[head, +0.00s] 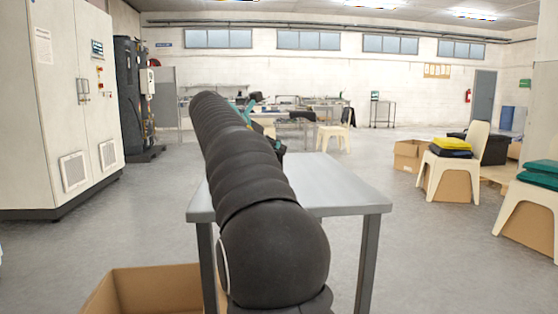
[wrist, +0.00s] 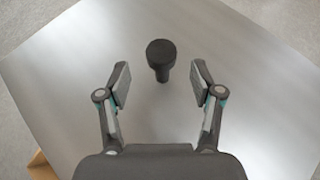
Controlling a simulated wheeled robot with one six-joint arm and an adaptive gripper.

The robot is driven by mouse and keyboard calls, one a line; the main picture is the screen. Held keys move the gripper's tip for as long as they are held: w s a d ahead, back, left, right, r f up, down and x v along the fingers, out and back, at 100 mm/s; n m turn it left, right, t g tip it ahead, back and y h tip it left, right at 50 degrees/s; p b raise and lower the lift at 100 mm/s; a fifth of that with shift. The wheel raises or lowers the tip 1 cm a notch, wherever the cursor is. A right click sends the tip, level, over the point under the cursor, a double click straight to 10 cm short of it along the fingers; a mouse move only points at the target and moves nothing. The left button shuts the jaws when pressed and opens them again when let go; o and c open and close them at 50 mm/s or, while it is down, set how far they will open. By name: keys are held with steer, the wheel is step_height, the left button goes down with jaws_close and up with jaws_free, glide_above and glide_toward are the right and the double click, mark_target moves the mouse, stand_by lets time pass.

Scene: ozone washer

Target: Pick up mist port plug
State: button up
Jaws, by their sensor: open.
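The mist port plug (wrist: 161,56) is a small black piece with a wide round head and a narrower stem. In the wrist view it is on the grey metal table (wrist: 235,55), just beyond my fingertips and near the midline between them. In the head view my dark arm stretches over the table (head: 345,190) and hides the plug and most of the gripper.
An open cardboard box (head: 150,289) stands on the floor at the table's front left. A tall white cabinet (head: 70,100) is at left. Chairs with folded cloths (head: 452,148) stand at right. The visible tabletop around the plug is clear.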

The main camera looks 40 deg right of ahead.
steer(key=b+x, duration=0.1)
steer(key=x, duration=0.4)
steer(key=shift+s, duration=0.15)
jaws_close()
